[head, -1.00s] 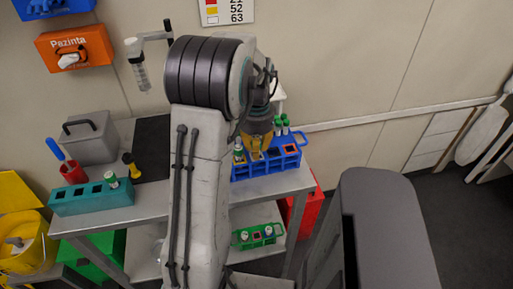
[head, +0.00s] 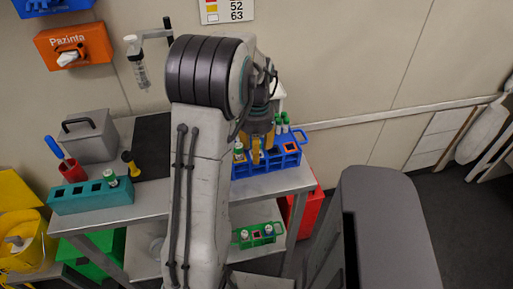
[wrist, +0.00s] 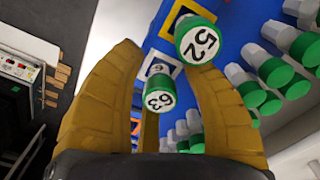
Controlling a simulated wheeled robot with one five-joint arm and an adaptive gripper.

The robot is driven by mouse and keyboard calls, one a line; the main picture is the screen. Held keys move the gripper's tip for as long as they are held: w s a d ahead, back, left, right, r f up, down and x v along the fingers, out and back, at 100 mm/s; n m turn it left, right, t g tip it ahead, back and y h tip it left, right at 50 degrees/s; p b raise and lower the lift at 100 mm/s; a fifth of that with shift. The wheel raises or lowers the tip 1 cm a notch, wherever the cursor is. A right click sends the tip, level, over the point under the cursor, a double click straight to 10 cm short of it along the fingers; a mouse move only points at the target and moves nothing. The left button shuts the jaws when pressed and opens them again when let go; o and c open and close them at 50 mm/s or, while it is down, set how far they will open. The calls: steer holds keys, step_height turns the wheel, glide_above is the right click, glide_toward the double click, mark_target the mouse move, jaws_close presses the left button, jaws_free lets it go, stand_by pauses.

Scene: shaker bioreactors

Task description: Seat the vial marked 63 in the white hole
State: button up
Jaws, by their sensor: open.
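The vial marked 63 (wrist: 158,93) has a green cap and stands between my fingers in the wrist view. Its body runs down to a white-framed hole (wrist: 166,62) of the blue rack (head: 290,161); its lower end is hidden, so I cannot tell how deep it sits. My gripper (head: 262,153) is open over the rack, and its yellow fingers (wrist: 155,110) are spread on either side of the vial, with gaps visible. In the head view my gripper hides this vial.
Several green-capped vials (wrist: 270,70) stand to the right in the wrist view. A teal rack (head: 90,196) is on the bench's left. A wall chart (head: 225,11) lists colours and numbers.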

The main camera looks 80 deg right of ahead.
step_height(320, 180, up, 12)
stand_by(0.8)
steer(key=shift+w, duration=0.15)
steer(key=w+a+r+n+t+h, duration=0.1)
steer(key=w+a+n, duration=0.4)
steer(key=w+a, duration=0.4)
steer(key=w+a+r+n, duration=0.1)
steer(key=w+a+n, duration=0.45)
steer(key=w, duration=0.65)
steer(key=a+f+n+t, duration=0.1)
steer(key=a+n, duration=0.5)
steer(key=a, duration=0.6)
steer(key=a+f+n+t+y, duration=0.1)
steer(key=a+f+n, duration=0.3)
steer(key=a, duration=0.9)
steer(key=shift+f+n+t, duration=0.2)
steer(key=shift+n+t, duration=0.2)
steer(key=shift+n, duration=0.55)
steer(key=shift+s+a, duration=0.1)
